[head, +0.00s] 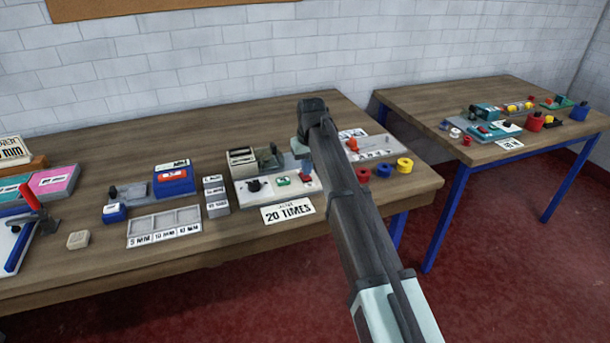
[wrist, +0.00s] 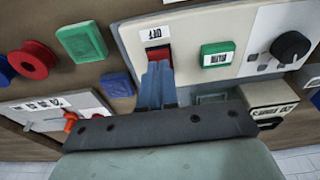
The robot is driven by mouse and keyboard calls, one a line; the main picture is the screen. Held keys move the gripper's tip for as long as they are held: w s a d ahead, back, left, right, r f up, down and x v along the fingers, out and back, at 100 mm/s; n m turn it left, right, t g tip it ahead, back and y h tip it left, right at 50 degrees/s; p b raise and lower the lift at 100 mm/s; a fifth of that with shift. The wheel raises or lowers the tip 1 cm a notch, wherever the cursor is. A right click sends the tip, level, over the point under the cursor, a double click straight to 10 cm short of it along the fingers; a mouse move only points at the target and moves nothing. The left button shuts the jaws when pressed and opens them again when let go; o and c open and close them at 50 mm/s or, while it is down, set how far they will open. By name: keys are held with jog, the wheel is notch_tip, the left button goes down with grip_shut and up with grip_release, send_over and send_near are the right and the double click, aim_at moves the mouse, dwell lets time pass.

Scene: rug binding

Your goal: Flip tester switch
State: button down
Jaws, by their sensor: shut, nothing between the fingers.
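The tester is a pale panel (wrist: 190,22) with a red switch (wrist: 157,51) under a small white label, a green labelled button (wrist: 217,54) and a black knob (wrist: 291,46). In the head view, the panel (head: 268,198) sits mid-table, its red switch (head: 307,179) beside my arm. My gripper (wrist: 158,66) is shut and empty. Its blue-grey fingertips are right at the red switch, covering its lower part. I cannot tell whether they touch it, or which way the switch is set. In the head view my arm hides the fingertips.
A "20 TIMES" card (head: 288,210) lies in front of the tester. Red, blue and yellow spools (head: 404,165) stand to its right. A grey tray (head: 163,222) and blue-red box (head: 173,180) lie left. A second table (head: 480,95) stands at right.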

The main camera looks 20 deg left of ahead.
jog(key=shift+f, duration=0.7)
dwell(0.4)
jog(key=shift+r, duration=3.55)
